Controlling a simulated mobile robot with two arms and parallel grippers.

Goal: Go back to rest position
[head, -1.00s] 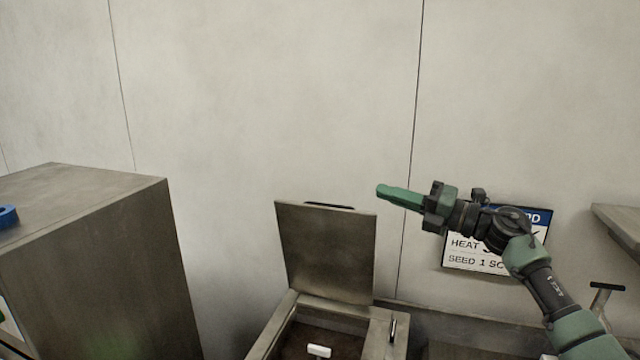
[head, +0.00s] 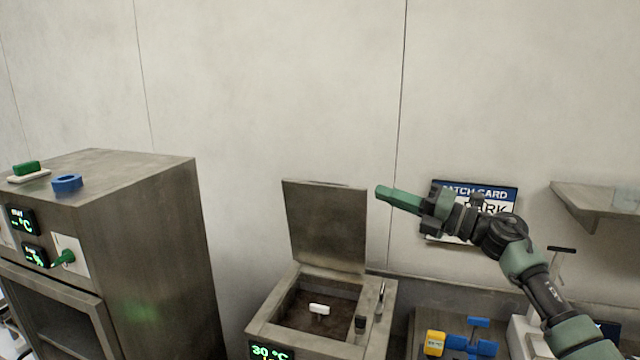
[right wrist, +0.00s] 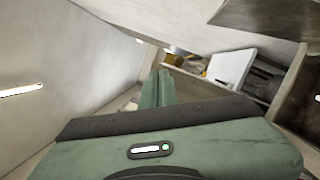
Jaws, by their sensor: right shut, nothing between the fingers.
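My right gripper (head: 398,199) is held up in front of the wall, to the right of the raised lid of the metal tank. Its green fingers are closed together, pointing left, with nothing between them. In the right wrist view the closed fingers (right wrist: 157,88) also show, empty. The right arm comes in from the lower right and covers part of the batch card. My left gripper is in neither view.
A tank (head: 262,326) with its lid (head: 325,225) open holds a white piece (head: 319,309) over dark contents. Right are a shelf (head: 585,205), a batch card (head: 452,188) and a blue-and-yellow device (head: 458,342).

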